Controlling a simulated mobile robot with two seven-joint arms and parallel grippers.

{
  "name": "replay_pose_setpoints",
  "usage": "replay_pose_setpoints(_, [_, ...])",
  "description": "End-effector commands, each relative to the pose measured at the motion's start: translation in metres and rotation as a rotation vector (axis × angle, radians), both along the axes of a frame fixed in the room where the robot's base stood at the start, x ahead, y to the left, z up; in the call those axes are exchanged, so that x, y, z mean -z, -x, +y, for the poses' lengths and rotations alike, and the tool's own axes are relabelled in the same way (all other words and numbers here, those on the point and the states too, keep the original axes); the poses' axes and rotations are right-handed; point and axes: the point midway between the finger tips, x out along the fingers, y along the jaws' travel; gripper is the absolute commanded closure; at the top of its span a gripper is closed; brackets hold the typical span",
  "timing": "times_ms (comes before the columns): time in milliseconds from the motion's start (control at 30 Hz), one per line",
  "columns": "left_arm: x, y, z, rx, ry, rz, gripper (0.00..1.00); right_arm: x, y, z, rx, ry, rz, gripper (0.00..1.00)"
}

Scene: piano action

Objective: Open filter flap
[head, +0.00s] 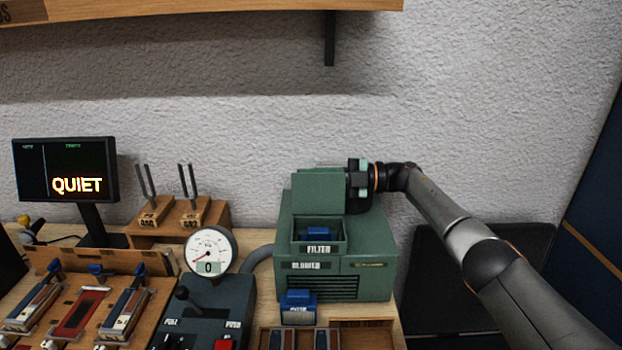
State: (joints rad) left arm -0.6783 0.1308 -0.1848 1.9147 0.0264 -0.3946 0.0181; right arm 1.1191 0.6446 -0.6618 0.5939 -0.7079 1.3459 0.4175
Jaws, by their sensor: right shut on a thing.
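The green blower box (372,245) stands on the bench, with labels reading FILTER and BLOWER on its front. Its filter flap (318,190) stands raised at the back of an open bay. A blue filter (318,233) sits inside the bay. My right gripper (352,185) is at the right edge of the raised flap and shut on it. The flap and gripper body partly hide the fingertips. My left gripper is not in view.
Another blue filter block (299,308) stands in front of the box. A gauge (210,250), wooden tuning-fork stand (180,219), and QUIET screen (65,170) are to the left. A wooden shelf (200,10) hangs above. Wall space above the box is clear.

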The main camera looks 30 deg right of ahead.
Motion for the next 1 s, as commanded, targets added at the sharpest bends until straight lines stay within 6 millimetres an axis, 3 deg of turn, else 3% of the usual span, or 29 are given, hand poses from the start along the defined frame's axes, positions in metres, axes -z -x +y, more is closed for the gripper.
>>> replay_pose_setpoints(400, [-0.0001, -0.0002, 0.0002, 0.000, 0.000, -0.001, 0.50, -0.0038, -0.0010, -0.0008, 0.003, -0.008, -0.001, 1.00])
replay_pose_setpoints(433, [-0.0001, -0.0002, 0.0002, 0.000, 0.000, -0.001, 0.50, -0.0038, -0.0010, -0.0008, 0.003, -0.008, -0.001, 0.81])
replay_pose_setpoints(633, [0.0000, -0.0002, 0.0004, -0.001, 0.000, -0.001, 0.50, -0.0025, -0.0007, -0.0007, 0.002, -0.005, 0.000, 0.58])
replay_pose_setpoints(1000, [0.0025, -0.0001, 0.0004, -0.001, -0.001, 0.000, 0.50, 0.0002, 0.0024, -0.0074, 0.004, -0.002, 0.002, 0.56])
